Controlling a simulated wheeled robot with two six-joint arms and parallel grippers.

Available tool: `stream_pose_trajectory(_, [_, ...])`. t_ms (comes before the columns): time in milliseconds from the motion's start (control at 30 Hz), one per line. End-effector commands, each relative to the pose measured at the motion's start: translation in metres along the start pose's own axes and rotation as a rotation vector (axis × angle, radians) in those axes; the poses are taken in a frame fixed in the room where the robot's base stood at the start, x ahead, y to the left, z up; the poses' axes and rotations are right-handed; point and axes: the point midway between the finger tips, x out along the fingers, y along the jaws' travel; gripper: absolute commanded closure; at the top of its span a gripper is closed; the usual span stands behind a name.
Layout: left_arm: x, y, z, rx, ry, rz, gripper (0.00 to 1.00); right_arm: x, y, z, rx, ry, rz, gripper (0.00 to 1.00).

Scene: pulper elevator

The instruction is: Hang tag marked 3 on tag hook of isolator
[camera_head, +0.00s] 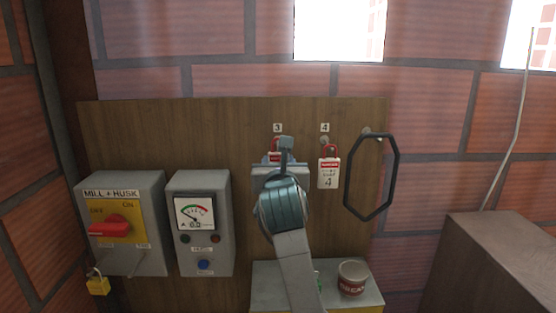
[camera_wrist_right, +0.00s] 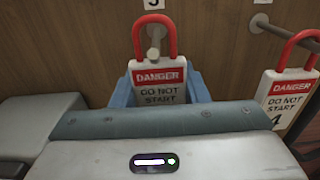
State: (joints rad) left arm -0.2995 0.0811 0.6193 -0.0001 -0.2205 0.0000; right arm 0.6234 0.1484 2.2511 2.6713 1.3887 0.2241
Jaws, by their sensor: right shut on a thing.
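The tag under the label 3 (camera_head: 275,145) is white with a red header and red loop. In the right wrist view the tag (camera_wrist_right: 160,78) reads DANGER DO NOT START; its lower part is hidden. Its loop is around a peg (camera_wrist_right: 153,54) on the board. My right gripper (camera_head: 272,159) is shut on this tag, and its blue fingers (camera_wrist_right: 165,88) flank it. The isolator (camera_head: 124,222), marked MILL + HUSK, is a grey box at the left with a red handle (camera_head: 110,226) on a yellow plate. I cannot clearly make out its tag hook. My left gripper is not in view.
Tag 4 (camera_head: 328,173) hangs just right of my gripper. A black octagonal ring (camera_head: 371,178) hangs further right. A meter box (camera_head: 203,222) stands between isolator and my arm. A yellow padlock (camera_head: 97,284) hangs at the isolator's lower left. A cup (camera_head: 352,278) stands on a grey box below.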

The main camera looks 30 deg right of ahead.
Motion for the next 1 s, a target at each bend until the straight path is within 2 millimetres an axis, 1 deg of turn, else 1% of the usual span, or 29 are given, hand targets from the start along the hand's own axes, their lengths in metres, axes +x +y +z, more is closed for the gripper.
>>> stream_pose_trajectory(33, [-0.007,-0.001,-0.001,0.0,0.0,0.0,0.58,-0.002,0.001,-0.003,0.0,0.005,0.002,0.81])
stream_pose_trajectory(100, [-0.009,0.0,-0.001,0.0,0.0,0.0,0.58,-0.002,0.001,-0.006,0.0,0.004,0.003,0.81])
stream_pose_trajectory(400, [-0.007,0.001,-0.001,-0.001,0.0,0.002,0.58,-0.002,0.001,-0.009,0.002,0.002,0.003,0.81])
stream_pose_trajectory(567, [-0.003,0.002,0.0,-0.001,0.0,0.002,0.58,-0.002,0.001,-0.015,0.002,0.002,0.002,0.81])
stream_pose_trajectory(600, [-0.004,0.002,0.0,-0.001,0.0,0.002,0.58,-0.002,0.001,-0.013,0.002,0.001,0.002,0.53])
stream_pose_trajectory(667, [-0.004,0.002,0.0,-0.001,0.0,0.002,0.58,-0.002,0.001,-0.013,0.002,0.002,0.002,0.42])
stream_pose_trajectory(700, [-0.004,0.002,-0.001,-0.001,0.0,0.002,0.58,-0.002,0.001,-0.013,0.002,0.002,0.002,0.37])
stream_pose_trajectory(1000, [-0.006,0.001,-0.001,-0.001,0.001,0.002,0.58,-0.002,0.001,-0.012,0.001,0.002,0.002,0.37])
